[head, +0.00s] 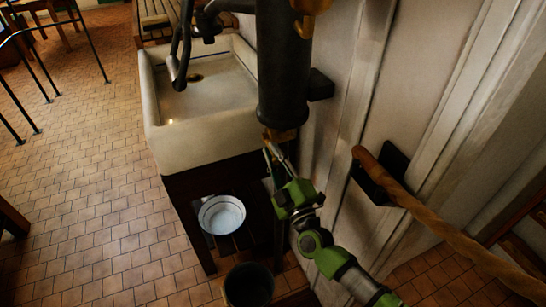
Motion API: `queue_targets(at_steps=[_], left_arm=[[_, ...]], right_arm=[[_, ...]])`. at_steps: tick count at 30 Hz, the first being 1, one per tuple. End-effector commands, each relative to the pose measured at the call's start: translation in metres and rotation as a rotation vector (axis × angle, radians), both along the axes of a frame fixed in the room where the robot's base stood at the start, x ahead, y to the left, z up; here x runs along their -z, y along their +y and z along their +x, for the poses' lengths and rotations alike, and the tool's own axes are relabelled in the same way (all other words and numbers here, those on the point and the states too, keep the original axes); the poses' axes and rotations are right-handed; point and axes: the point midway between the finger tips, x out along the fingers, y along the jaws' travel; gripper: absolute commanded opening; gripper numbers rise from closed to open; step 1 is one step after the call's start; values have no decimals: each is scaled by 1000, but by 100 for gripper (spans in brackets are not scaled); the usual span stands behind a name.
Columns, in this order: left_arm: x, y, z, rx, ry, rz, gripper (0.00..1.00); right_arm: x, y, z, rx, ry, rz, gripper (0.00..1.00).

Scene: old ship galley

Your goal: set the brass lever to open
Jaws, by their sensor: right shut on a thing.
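A dark upright cylinder (284,70) is fixed by the wall, beside the sink. A brass piece (279,134), which looks like the brass lever, shows at its lower end. My right gripper (273,150), green and grey, reaches up from below and is shut on this brass part just under the cylinder. The fingers and the cylinder hide much of the lever, so its exact angle and any marking cannot be read. Another brass fitting (310,10) shows at the cylinder's upper right. My left gripper is not in view.
A white sink (165,135) on a dark stand is left of the cylinder. A white bowl (222,214) sits on the lower shelf, with a dark bucket (248,286) in front. Tiled floor is open at left.

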Motion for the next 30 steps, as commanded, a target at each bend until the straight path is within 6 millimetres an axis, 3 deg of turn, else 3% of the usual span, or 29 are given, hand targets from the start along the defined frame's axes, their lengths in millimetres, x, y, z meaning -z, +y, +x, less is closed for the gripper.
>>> queue_targets(at_steps=[4, 5, 6, 19, 30], left_arm=[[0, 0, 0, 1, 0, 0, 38], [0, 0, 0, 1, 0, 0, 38], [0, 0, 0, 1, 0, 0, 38], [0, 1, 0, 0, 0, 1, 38], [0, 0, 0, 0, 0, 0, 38]], right_arm=[[3, 0, -1, -2, 6, -1, 0], [3, 0, -1, -1, 7, -1, 19], [3, 0, -1, -2, 6, -1, 26], [4, -3, -8, -1, 6, -1, 26], [23, -24, -76, -1, 8, -3, 26]])
